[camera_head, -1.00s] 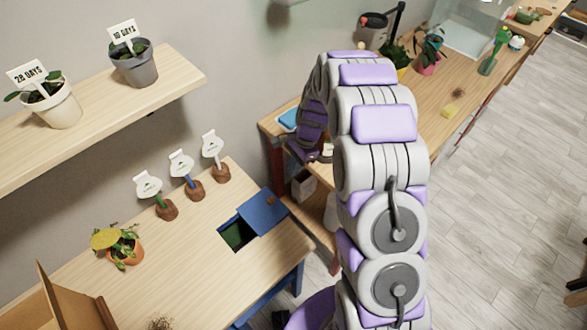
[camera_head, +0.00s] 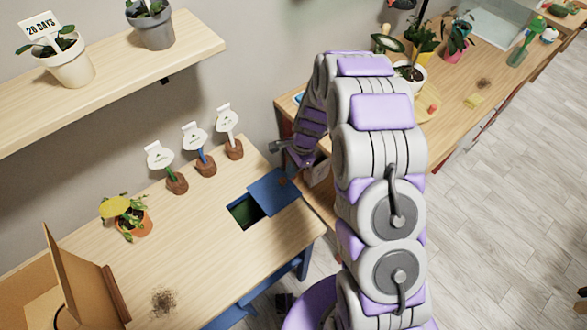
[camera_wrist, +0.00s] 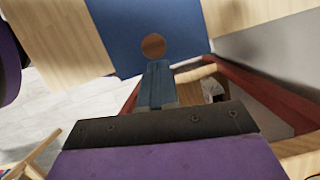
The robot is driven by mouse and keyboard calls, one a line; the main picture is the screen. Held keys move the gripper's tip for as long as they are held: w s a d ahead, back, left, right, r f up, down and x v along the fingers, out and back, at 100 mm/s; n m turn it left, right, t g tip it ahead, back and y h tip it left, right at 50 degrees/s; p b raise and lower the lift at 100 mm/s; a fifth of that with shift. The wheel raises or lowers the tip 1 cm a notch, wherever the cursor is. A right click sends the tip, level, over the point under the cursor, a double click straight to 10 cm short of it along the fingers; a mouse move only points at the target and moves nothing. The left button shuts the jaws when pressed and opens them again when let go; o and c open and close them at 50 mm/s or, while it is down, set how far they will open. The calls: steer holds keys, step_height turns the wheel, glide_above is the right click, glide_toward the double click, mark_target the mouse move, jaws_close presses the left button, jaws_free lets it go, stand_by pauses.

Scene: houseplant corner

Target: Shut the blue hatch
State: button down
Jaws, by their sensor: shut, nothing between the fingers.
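The blue hatch (camera_head: 272,194) is a flat panel on the wooden table, with a round brown knob (camera_head: 283,182) near its far right end. It lies beside a dark rectangular opening (camera_head: 244,212) that stands uncovered, with green inside. My gripper (camera_head: 280,147) is beyond the hatch at the table's far right end, apart from it in the head view. In the wrist view the hatch (camera_wrist: 140,22) and its knob (camera_wrist: 153,46) are just ahead of my shut, empty fingers (camera_wrist: 157,66). Whether they touch the knob I cannot tell.
Three labelled markers (camera_head: 205,160) stand behind the hatch. A cardboard box (camera_head: 75,290) is at the near left. A second bench (camera_head: 450,110) is at the right.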

steer(key=shift+d, duration=0.1)
steer(key=p, duration=0.5)
glide_above(261, 200)
steer(key=d, duration=0.1)
steer(key=shift+w, duration=0.35)
steer(key=shift+d, duration=0.3)
